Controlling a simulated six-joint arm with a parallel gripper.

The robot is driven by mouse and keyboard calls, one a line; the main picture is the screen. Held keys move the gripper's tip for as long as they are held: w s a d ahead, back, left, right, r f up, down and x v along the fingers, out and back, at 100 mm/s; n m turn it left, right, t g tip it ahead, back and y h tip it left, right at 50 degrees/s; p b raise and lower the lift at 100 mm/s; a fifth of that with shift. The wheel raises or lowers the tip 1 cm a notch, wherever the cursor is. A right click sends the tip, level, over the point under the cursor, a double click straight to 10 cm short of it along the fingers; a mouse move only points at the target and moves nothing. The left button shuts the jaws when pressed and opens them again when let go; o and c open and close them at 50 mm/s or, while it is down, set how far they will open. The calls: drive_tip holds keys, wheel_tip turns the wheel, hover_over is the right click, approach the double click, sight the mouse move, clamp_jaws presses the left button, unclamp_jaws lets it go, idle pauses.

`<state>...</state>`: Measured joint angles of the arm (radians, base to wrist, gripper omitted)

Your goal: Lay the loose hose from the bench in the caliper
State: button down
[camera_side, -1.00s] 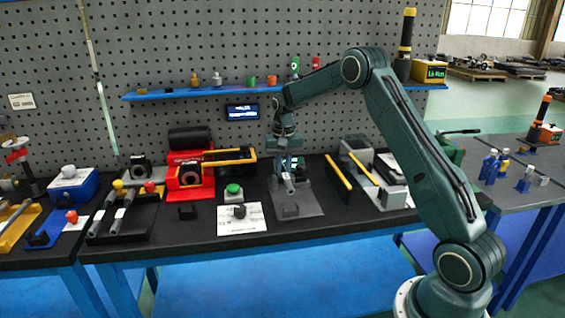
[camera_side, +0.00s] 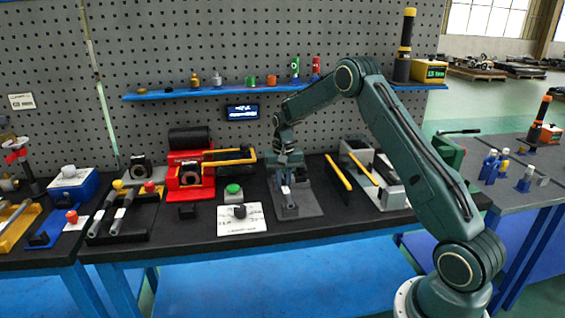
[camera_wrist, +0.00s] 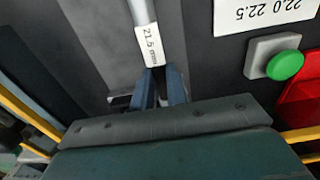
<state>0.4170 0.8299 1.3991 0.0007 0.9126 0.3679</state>
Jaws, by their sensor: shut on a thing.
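My gripper (camera_side: 286,176) is over the grey caliper stand (camera_side: 311,203) at the middle of the bench, pointing down. It is shut on a grey hose (camera_side: 287,200), a straight tube with a white tag. In the wrist view the blue fingers (camera_wrist: 162,80) close at the hose (camera_wrist: 142,13), whose tag (camera_wrist: 149,45) reads 21.5 mm. The hose lies low over the grey base plate (camera_wrist: 95,35). My gripper hides the back of the stand, and I cannot tell whether the hose touches its seat.
A green button (camera_side: 233,189) and a printed card (camera_side: 241,219) are left of the stand. A red fixture with a yellow handle (camera_side: 190,178) stands behind them. Yellow bars (camera_side: 338,172) and a grey fixture (camera_side: 390,195) stand to the right. A blue shelf (camera_side: 215,92) hangs on the pegboard.

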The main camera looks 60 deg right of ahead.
sight(284, 184)
idle(0.3)
drive_tip(key=c, duration=1.3)
unclamp_jaws()
drive_tip(key=shift+r, duration=0.1)
drive_tip(key=shift+r, duration=6.85)
